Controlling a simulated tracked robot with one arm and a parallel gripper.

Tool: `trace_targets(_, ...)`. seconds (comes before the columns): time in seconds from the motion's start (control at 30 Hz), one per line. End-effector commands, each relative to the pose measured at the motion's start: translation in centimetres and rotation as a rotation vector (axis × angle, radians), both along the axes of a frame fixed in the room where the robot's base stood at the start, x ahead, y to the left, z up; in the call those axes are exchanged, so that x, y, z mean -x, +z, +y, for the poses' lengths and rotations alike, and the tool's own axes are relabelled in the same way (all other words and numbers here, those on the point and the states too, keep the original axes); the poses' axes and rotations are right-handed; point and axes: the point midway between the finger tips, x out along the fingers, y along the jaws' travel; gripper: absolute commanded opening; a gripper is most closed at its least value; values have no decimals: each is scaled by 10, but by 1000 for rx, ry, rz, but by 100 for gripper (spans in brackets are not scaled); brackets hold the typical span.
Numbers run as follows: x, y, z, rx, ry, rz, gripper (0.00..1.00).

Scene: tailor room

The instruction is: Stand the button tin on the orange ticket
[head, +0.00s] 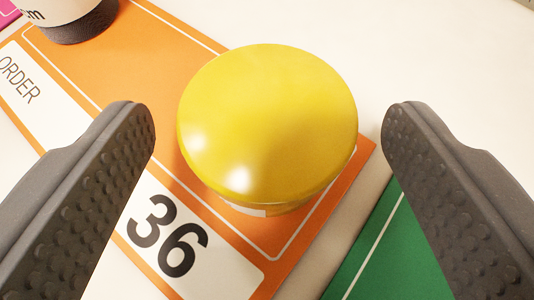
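A round tin with a glossy yellow lid (268,118) appears in the middle of the head view. It is over the right part of the orange ticket (130,60), which carries "ORDER" and the number 36. The lid hides most of the tin's side and its base, so I cannot see clearly whether it touches the ticket. My gripper (270,125) is open, with one dark finger on each side of the tin and a visible gap between each finger and the lid.
A white and dark cylindrical thing (72,18) stands on the ticket's upper left part. A green ticket (385,250) lies at the lower right, close to the orange one. A pink piece (8,12) shows at the top left corner. The pale table (440,60) is clear at the upper right.

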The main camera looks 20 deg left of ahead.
Motion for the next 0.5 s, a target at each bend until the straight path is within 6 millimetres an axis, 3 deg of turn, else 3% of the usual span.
trace_targets(0.3, 1, 2, 0, 0, 0, 0, 72)
trace_targets(0.5, 15, 11, -7, -2, -3, 0, 72)
